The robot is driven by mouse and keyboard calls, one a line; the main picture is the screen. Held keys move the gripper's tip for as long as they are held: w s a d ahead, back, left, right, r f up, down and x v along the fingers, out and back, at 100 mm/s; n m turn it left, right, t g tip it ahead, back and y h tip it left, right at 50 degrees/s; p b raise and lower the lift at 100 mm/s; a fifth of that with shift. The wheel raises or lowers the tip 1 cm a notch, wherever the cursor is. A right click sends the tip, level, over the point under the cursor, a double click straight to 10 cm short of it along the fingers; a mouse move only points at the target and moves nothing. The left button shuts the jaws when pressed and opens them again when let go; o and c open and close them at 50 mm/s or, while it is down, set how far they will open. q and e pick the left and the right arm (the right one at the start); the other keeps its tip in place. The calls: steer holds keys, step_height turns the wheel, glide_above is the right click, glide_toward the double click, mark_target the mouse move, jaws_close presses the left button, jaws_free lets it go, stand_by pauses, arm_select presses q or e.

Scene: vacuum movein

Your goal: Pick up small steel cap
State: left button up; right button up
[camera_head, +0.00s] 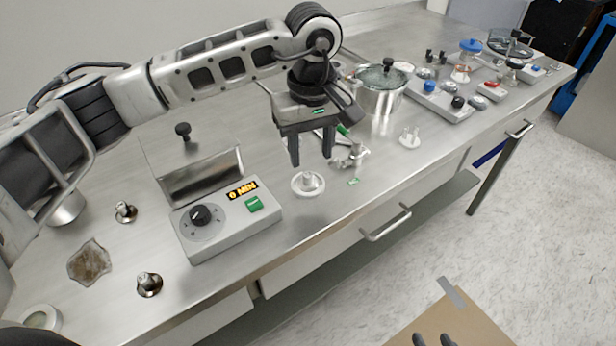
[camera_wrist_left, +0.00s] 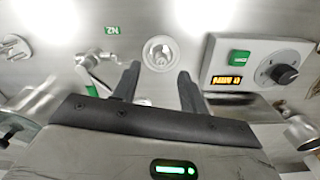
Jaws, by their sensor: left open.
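A small steel cap (camera_head: 308,180) stands upright on a round white base on the steel bench, near the middle of the head view. It also shows in the left wrist view (camera_wrist_left: 160,53), just beyond the fingertips and between their lines. My left gripper (camera_head: 311,163) is open and empty, pointing down above the cap, with its two dark fingers apart. In the left wrist view the fingers (camera_wrist_left: 158,73) show a clear gap. Two dark fingertips of my right gripper (camera_head: 433,340) show at the bottom edge; the rest is out of view.
A grey control box (camera_head: 225,222) with a dial and green button stands left of the cap. A steel pot (camera_head: 380,95) stands behind right, a steel valve fitting (camera_head: 352,158) close right. Two small steel fittings (camera_head: 148,284) lie at left. The bench front edge is near.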

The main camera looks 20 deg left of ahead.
mark_target(308, 175)
arm_select(q)
steer(key=shift+a+f+p, duration=0.15)
steer(key=shift+f+p, duration=0.2)
steer(key=shift+f, duration=1)
steer(key=shift+a+f+p, duration=0.1)
steer(key=shift+f+p, duration=0.25)
steer(key=shift+f, duration=0.95)
jaws_close()
